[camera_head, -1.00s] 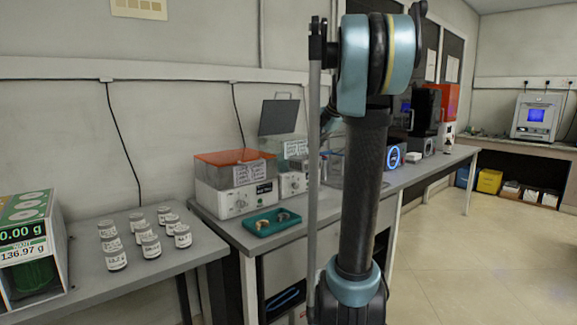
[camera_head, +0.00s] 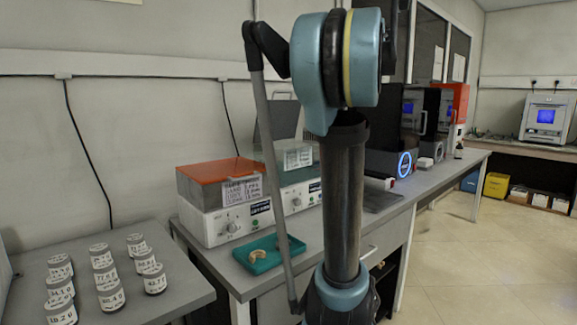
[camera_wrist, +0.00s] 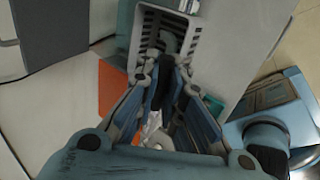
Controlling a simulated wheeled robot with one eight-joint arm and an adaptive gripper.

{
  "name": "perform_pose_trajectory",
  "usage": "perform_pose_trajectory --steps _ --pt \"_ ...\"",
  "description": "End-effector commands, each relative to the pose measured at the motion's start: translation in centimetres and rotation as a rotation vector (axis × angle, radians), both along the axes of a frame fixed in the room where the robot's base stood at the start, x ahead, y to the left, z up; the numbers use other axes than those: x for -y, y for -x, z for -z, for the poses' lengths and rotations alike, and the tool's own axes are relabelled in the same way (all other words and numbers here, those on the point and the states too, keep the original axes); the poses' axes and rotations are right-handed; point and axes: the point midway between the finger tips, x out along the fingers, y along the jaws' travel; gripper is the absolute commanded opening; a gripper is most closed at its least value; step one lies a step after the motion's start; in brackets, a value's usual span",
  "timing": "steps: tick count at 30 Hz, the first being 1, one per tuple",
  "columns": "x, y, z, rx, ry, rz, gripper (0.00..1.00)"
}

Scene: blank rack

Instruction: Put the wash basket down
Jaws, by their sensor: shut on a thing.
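The wash basket (camera_wrist: 190,28) is a pale grey slotted basket at the top middle of the wrist view, with dark content or shadow inside. My gripper (camera_wrist: 178,88) is shut with its fingers on a dark upright part at the basket's near side, which looks like its handle. The fingers cover much of this part, so the exact contact is hard to see. In the head view my own arm stands in front, and neither the basket nor my gripper shows there.
A white bath with an orange lid (camera_head: 217,184) stands on the bench with a second bath beside it. A teal tray (camera_head: 262,262) lies at the bench's front. Several labelled jars (camera_head: 104,274) stand on the left table. Black machines (camera_head: 392,135) stand farther right; the floor (camera_head: 450,265) is clear.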

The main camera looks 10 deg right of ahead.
Motion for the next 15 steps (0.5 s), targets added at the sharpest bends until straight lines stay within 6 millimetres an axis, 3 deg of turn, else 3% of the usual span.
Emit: perform_pose_trajectory --steps 15 --pt "-4.8 -8.0 0.0 0.0 0.0 0.004 0.0"
